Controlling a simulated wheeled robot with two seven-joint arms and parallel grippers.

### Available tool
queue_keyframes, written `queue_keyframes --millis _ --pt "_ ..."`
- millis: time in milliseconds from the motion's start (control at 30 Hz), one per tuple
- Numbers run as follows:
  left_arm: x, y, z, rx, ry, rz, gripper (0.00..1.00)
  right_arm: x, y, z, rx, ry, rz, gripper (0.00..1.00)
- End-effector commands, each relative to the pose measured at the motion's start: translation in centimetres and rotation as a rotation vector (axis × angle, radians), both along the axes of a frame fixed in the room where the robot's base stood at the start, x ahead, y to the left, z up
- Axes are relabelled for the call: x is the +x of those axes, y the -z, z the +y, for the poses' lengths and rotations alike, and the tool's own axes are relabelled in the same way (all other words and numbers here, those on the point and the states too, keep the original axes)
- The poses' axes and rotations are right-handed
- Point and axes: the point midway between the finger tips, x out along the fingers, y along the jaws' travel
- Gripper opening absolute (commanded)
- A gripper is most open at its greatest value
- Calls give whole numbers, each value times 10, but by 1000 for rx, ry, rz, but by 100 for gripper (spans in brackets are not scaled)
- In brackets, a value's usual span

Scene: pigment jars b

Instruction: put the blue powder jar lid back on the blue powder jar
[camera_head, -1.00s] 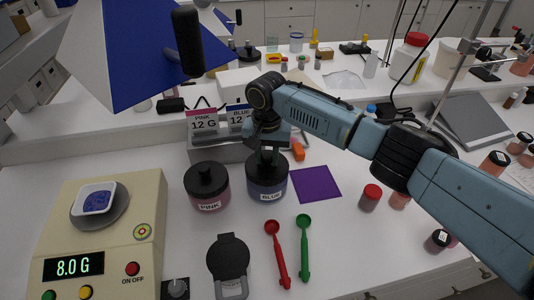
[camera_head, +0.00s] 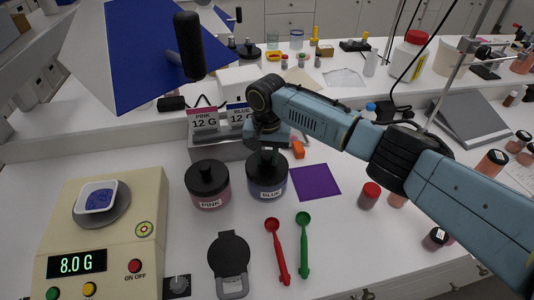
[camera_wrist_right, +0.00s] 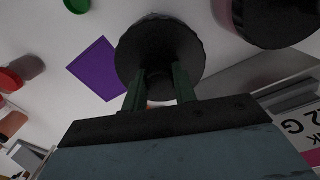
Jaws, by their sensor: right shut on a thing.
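The blue powder jar (camera_head: 267,189), labelled BLUE, stands upright on the white bench in the head view. Its black lid (camera_head: 257,166) is at the jar's mouth, level as far as I can see; whether it is fully seated I cannot tell. My right gripper (camera_head: 268,153) comes down from above, shut on the lid's knob. In the right wrist view the round black lid (camera_wrist_right: 160,38) lies beyond the two dark green fingers of my right gripper (camera_wrist_right: 161,85) and hides the jar beneath. My left gripper is not in view.
The pink jar (camera_head: 208,188), with its black lid on, stands close on the left. A purple sheet (camera_head: 316,182) lies to the right. A red spoon (camera_head: 278,252) and a green spoon (camera_head: 303,246) lie in front. A scale (camera_head: 120,215) reads 8.0 G. A label stand (camera_head: 203,146) is behind.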

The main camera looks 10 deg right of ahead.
Motion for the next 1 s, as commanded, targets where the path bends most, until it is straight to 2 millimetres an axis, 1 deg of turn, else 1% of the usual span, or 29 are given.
queue_keyframes --millis 400,433,600,867,1000 --pt "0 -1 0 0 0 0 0 0 1 0 0 1 0 5" --pt "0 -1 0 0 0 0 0 0 1 0 0 1 0 30" --pt "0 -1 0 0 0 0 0 0 1 0 0 1 0 52" --pt "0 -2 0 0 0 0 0 0 1 0 -1 1 0 53" --pt "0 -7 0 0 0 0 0 0 -3 0 -1 1 0 53"
